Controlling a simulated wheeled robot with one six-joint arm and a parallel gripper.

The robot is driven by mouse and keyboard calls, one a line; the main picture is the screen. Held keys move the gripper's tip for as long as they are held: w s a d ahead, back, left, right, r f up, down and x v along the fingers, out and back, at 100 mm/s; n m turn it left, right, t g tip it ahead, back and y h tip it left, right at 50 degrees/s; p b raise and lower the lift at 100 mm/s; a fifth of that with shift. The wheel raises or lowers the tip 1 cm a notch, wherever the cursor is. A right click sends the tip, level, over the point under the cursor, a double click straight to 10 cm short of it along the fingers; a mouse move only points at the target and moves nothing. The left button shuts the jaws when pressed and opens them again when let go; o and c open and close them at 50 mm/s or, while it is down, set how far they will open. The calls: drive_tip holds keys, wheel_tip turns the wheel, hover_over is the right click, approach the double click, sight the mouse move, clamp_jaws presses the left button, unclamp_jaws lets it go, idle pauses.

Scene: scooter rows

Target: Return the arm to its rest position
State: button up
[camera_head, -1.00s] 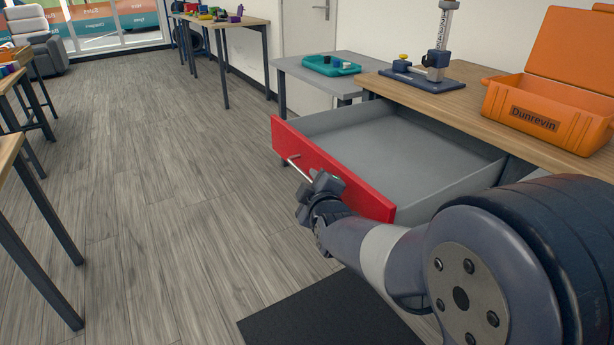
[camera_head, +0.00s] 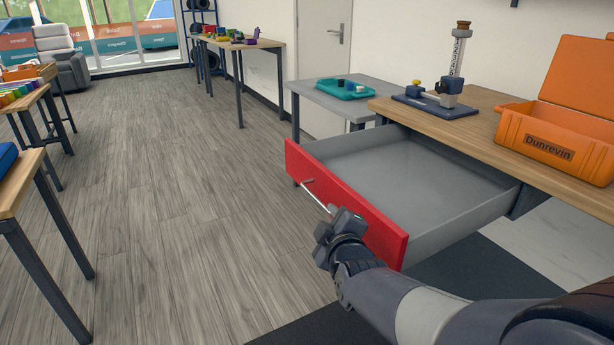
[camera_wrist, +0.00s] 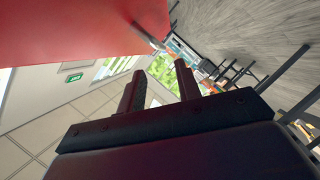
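My gripper (camera_head: 332,226) is in front of the open red-fronted drawer, close to the near end of its metal handle. In the wrist view its two dark fingers (camera_wrist: 160,72) stand apart with nothing between them. The drawer's red front (camera_head: 345,200) fills the upper left of the wrist view (camera_wrist: 80,28). The handle (camera_head: 314,193) also shows in the wrist view (camera_wrist: 147,36), just beyond the fingertips. I cannot tell whether any finger touches it. My arm reaches in from the lower right in the head view.
The drawer's grey inside (camera_head: 410,178) looks empty. The wooden bench (camera_head: 480,117) above it bears an orange case (camera_head: 555,140) and a blue-based stand (camera_head: 435,105). A grey table with a teal tray (camera_head: 343,90) stands behind. The floor (camera_head: 190,190) to the left is clear.

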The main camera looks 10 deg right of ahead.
sight(320, 203)
drive_tip(key=b+x, duration=0.2)
drive_tip(key=x, duration=0.8)
drive_tip(key=shift+w, duration=0.2)
drive_tip(key=shift+d, duration=0.15)
